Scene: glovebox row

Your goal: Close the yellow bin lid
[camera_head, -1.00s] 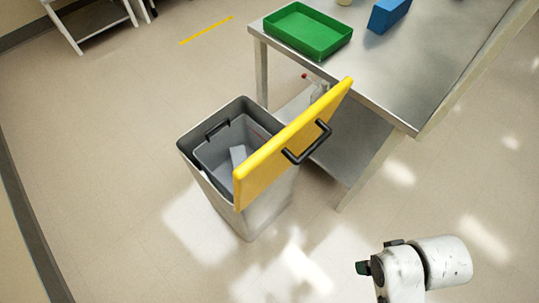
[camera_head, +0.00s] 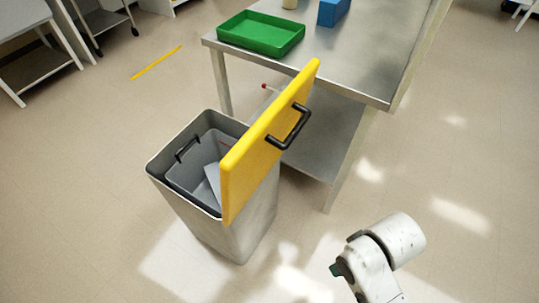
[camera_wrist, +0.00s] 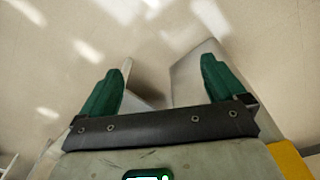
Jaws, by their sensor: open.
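The yellow bin lid (camera_head: 268,140) stands raised, tilted up along the right side of the grey bin (camera_head: 222,228) in the head view. A black handle (camera_head: 290,128) is on the lid's right-facing side. The bin's mouth is open and shows a grey inner bucket (camera_head: 190,172) with a pale sheet inside. A yellow patch, likely the lid, shows at the lower right corner of the wrist view (camera_wrist: 288,160). My gripper (camera_wrist: 160,85) is open, with two green fingers apart and nothing between them. In the head view only part of my arm shows, right of the bin and apart from it.
A steel table (camera_head: 345,70) with a lower shelf stands behind and right of the bin. It carries a green tray (camera_head: 262,34) and a blue box (camera_head: 333,12). The floor in front and to the right is clear, with bright light patches. A white cart stands far left.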

